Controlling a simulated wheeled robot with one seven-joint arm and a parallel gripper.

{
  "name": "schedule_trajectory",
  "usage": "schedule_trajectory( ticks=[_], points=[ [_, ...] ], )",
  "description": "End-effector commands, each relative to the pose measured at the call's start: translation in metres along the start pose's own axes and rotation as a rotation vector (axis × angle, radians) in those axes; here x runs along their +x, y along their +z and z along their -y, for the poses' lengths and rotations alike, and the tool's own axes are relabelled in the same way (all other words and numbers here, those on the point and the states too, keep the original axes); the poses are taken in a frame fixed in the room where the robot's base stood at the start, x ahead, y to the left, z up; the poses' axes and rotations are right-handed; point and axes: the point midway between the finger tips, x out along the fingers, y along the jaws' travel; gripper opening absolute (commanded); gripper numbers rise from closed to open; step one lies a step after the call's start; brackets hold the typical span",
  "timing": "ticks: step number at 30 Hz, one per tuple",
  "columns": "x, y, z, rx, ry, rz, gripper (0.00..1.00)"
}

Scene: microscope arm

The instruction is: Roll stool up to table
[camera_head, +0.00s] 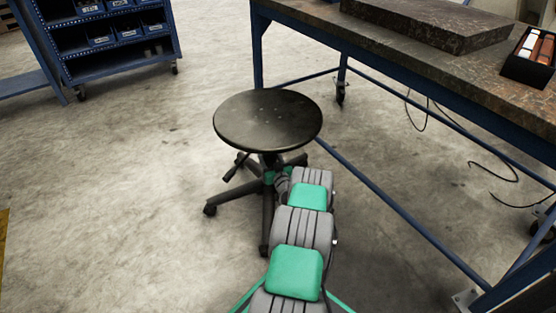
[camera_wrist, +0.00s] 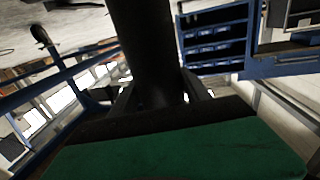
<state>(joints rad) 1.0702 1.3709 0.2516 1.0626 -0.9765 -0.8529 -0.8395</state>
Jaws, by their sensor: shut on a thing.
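The stool stands upright on its castors, with a round black seat (camera_head: 267,121) in the middle of the head view. Its seat is left of the table (camera_head: 460,75), close to the table's blue near edge and lower than the top. My gripper (camera_head: 270,178) reaches in below the seat and is shut on the stool's black column, largely hidden by the seat and my arm. In the wrist view the dark column (camera_wrist: 148,50) rises between the fingers of my gripper (camera_wrist: 158,92).
A blue shelf cart (camera_head: 115,40) with bins stands at the back left. A stone slab (camera_head: 430,22) and a black box (camera_head: 532,58) lie on the table. Blue rails and dark cables (camera_head: 490,168) are beneath it. The floor to the left is clear.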

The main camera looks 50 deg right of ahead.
Motion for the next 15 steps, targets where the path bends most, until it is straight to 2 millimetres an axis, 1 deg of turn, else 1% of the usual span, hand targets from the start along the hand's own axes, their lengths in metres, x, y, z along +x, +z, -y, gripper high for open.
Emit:
schedule_trajectory(
  ticks=[1,2,7,8,15],
  points=[
    [0.0014,-0.0001,0.0049,0.001,-0.010,0.001,0.00],
    [0.0016,-0.0001,0.0056,0.001,-0.011,0.001,0.00],
    [0.0011,-0.0001,0.0043,0.001,-0.010,0.001,0.00],
    [0.0009,0.0000,0.0035,0.001,-0.009,0.002,0.56],
    [-0.0005,0.0001,-0.0017,0.001,-0.001,0.002,0.76]
  ],
)
